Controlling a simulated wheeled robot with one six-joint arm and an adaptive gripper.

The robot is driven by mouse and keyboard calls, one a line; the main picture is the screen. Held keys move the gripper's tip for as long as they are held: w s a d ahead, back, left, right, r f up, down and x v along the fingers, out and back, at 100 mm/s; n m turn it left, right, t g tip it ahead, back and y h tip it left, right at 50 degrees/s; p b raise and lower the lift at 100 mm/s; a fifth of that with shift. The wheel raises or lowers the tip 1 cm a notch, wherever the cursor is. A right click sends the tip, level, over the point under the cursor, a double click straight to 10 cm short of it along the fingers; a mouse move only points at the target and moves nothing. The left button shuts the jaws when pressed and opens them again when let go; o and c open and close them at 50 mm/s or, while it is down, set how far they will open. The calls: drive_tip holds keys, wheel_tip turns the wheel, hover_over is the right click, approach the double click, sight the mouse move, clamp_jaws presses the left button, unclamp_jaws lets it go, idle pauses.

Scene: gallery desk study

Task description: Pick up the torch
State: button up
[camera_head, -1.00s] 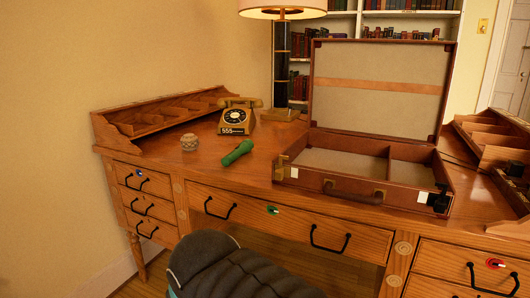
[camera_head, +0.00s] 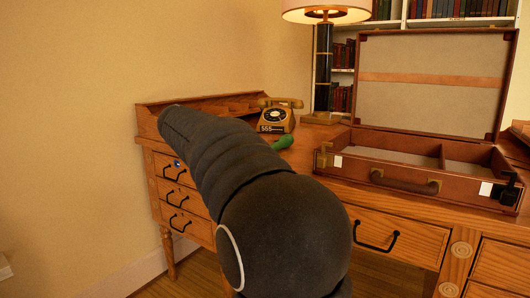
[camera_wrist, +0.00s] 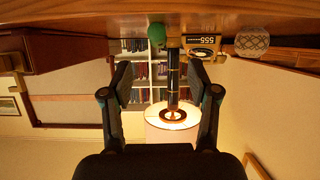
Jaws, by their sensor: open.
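The green torch (camera_head: 284,142) lies on the wooden desk, in front of the telephone. My arm hides part of it in the head view. In the wrist view, which is upside down, the torch (camera_wrist: 156,30) shows end-on near the top, past the fingertips and roughly between them. My gripper (camera_wrist: 160,82) is open and empty, its two fingers spread apart, and there is a gap between them and the torch. In the head view my dark arm reaches over the desk's left part, and the gripper cannot be made out.
An old telephone (camera_head: 276,117) stands behind the torch, with a lamp (camera_head: 326,12) beyond it. An open brown suitcase (camera_head: 405,184) stands on the desk to the right. A pale round patterned pot (camera_wrist: 252,43) sits near the telephone. A wall (camera_head: 80,130) is at the left.

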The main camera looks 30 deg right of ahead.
approach(277, 145)
drive_tip(key=w+f, duration=0.2)
drive_tip(key=f, duration=0.1)
drive_tip(key=shift+d+f, duration=0.1)
drive_tip(key=shift+d, duration=0.05)
drive_tip(key=shift+w+d, duration=0.1)
drive_tip(key=shift+d, duration=0.45)
drive_tip(key=x, duration=0.4)
drive_tip(key=shift+d+p, duration=0.25)
drive_tip(key=shift+p, duration=0.15)
drive_tip(key=shift+r, duration=0.25)
clamp_jaws()
